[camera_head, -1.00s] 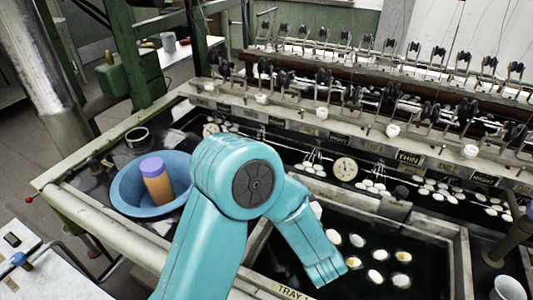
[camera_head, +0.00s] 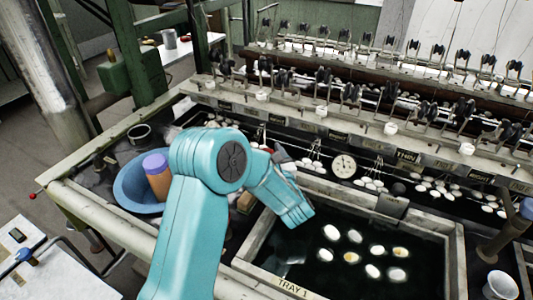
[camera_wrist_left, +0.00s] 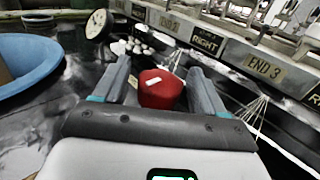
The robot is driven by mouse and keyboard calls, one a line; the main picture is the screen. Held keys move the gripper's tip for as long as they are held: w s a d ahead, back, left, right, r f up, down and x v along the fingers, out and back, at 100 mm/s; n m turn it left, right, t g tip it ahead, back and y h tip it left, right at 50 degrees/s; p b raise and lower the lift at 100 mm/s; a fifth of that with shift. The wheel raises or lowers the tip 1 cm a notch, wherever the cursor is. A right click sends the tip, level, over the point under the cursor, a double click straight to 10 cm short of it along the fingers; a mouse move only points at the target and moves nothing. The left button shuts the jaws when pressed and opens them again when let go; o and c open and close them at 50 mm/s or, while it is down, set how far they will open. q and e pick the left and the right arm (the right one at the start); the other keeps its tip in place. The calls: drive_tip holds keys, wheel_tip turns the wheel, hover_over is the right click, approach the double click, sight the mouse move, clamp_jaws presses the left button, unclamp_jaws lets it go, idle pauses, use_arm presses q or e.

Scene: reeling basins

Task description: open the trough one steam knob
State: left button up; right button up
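The red steam knob (camera_wrist_left: 160,88), with a pale mark on its face, is in the middle of the left wrist view. My left gripper (camera_wrist_left: 159,68) is open, with one grey finger on each side of the knob and a narrow gap showing on both sides. I cannot tell how deep the knob sits between the fingers. In the head view my left arm (camera_head: 205,190) reaches in over the front of the bench, and it largely hides the knob area. My right gripper is in neither view.
A blue basin (camera_head: 130,192) holding an orange cylinder with a purple top (camera_head: 158,177) stands left of my arm. A tray of dark water (camera_head: 325,275) with floating cocoons lies to the right. A round gauge (camera_head: 344,165) and the reeling frame stand behind.

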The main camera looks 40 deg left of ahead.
use_arm(q)
drive_tip(key=c, duration=0.8)
drive_tip(key=shift+o, duration=0.2)
drive_tip(key=shift+w+f+n+g+y+b, duration=0.15)
drive_tip(key=shift+n+g+y+b, duration=0.55)
drive_tip(key=shift+g, duration=0.5)
drive_tip(key=shift+d+n+g, duration=0.1)
drive_tip(key=shift+n+g, duration=0.8)
drive_tip(key=shift+g, duration=0.3)
drive_tip(key=n+g, duration=0.2)
drive_tip(key=g, duration=0.1)
drive_tip(key=shift+y, duration=0.3)
drive_tip(key=shift+n+g, duration=1.2)
drive_tip(key=shift+g, duration=1)
